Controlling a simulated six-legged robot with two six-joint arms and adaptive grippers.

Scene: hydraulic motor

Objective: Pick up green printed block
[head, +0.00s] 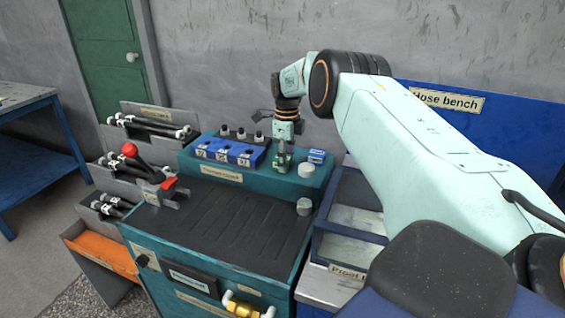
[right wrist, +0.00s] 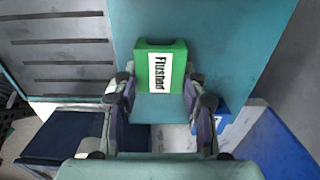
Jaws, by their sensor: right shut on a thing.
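In the head view the green block (head: 281,162) shows small and partly hidden below my right gripper (head: 284,150), at the teal raised shelf of the bench. My right gripper is shut on the block. I cannot tell whether the block still touches the shelf. My left gripper is not in view.
A blue block rack (head: 231,151) stands left of the gripper on the teal shelf (head: 226,178). A small blue block (head: 316,155) and a grey knob (head: 306,170) are close on the right. A red-ball lever (head: 130,150) stands at the left. The dark ribbed mat (head: 222,226) is clear.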

